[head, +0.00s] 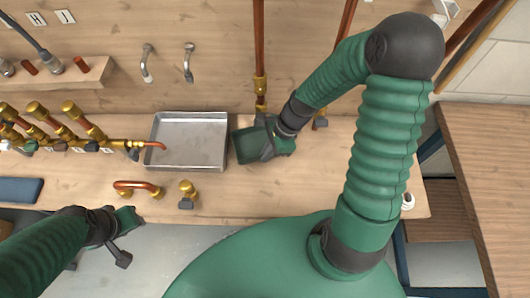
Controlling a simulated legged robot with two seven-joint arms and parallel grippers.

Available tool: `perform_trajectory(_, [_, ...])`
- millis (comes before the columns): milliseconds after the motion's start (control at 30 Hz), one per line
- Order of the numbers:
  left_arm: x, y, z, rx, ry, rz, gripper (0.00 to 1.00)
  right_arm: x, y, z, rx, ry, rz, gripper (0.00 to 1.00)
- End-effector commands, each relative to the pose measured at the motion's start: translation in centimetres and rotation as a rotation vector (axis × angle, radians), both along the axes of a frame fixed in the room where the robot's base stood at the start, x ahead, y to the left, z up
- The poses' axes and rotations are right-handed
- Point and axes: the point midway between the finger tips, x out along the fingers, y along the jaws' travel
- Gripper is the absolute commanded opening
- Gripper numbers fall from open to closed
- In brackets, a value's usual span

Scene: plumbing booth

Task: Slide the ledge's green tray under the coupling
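The small dark green tray (246,146) sits on the wooden ledge, just right of the metal tray. My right gripper (272,145) is at the green tray's right end and overlaps it. It hides that end, and I cannot tell whether its fingers are closed on the rim. A brass coupling (260,86) is on the vertical copper pipe, with another brass fitting at the pipe's lower end. The green tray lies below and slightly left of that end in the picture. My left gripper (125,238) is open and empty in front of the ledge's front edge.
A silver metal tray (188,140) lies close on the green tray's left. A brass valve manifold (70,140) stands farther left. A bent copper pipe piece (137,188) and a brass valve (187,194) lie near the front edge. The ledge (310,185) is clear right of them.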

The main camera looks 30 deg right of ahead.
Motion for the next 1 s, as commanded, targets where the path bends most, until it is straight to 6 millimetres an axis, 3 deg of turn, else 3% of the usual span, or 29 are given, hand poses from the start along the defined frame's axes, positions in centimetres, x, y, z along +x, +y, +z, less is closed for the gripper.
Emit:
perform_trajectory(67, [0.0,0.0,0.0,0.000,0.000,0.000,0.36,0.6,-0.4,0.1,-0.010,-0.013,-0.010,0.00])
perform_trajectory(300, [0.0,0.0,0.0,0.000,0.000,0.000,0.36,0.5,-0.4,0.1,-0.009,-0.012,-0.009,0.28])
perform_trajectory(667, [0.0,0.0,0.2,0.000,0.000,0.000,0.36,0.3,-0.5,0.6,-0.007,-0.008,-0.007,0.28])
perform_trajectory(767, [0.0,0.0,0.6,0.000,0.000,0.000,0.36,0.2,-1.1,2.0,-0.009,-0.010,-0.008,0.28])
perform_trajectory(1000, [0.0,0.0,1.8,0.000,0.000,0.000,0.36,-0.4,-3.2,7.4,-0.010,-0.011,-0.009,0.28])
